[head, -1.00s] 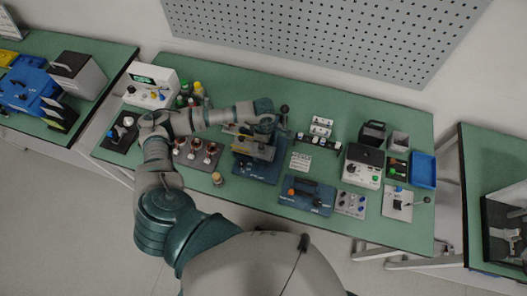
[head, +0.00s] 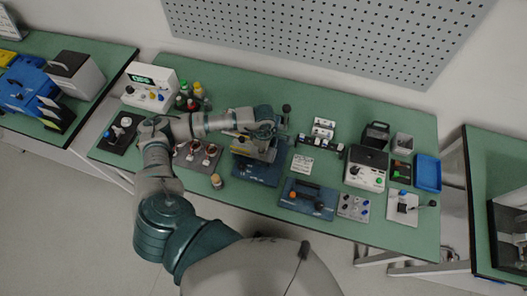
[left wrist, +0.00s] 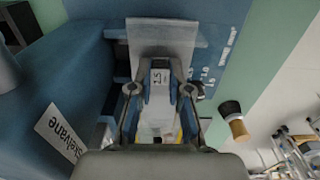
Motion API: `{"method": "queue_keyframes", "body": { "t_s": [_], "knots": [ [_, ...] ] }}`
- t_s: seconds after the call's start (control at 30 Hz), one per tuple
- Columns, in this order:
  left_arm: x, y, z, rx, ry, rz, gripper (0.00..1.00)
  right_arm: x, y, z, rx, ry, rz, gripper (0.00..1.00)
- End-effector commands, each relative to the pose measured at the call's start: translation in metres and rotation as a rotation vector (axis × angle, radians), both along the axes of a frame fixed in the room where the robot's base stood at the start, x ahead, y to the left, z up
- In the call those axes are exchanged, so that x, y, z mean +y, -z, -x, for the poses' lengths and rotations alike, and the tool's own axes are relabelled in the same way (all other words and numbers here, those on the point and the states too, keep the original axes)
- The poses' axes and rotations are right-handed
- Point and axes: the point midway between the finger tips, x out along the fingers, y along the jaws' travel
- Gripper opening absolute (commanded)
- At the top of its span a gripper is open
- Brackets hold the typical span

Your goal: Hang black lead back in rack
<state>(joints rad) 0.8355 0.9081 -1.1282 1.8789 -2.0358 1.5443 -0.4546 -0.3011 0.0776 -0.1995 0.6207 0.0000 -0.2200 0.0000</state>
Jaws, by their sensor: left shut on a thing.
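My left gripper (head: 264,137) is over the blue fixture (head: 256,175) in the middle of the bench. In the left wrist view, my left gripper (left wrist: 161,92) is shut on a white block (left wrist: 160,80) with a small number label. The block stands against a grey plate (left wrist: 165,35) on the fixture. I cannot make out the black lead in either view. A dark rail (head: 320,143) with white blocks behind it stands right of the gripper; I cannot tell whether it is the rack. My right gripper is not in view.
Right are a blue panel (head: 308,198), a white meter box (head: 366,168) and a blue bin (head: 428,173). A pegboard (head: 325,35) hangs behind.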

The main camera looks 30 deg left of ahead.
Motion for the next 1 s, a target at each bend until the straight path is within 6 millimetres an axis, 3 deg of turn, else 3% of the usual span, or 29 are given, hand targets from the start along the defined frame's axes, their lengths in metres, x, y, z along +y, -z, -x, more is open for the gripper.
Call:
{"method": "queue_keyframes", "body": {
  "t_s": [1.0],
  "knots": [
    [-0.002,-0.059,0.0,-0.003,0.002,0.007,0.0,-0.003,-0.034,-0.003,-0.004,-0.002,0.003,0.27]
  ]
}}
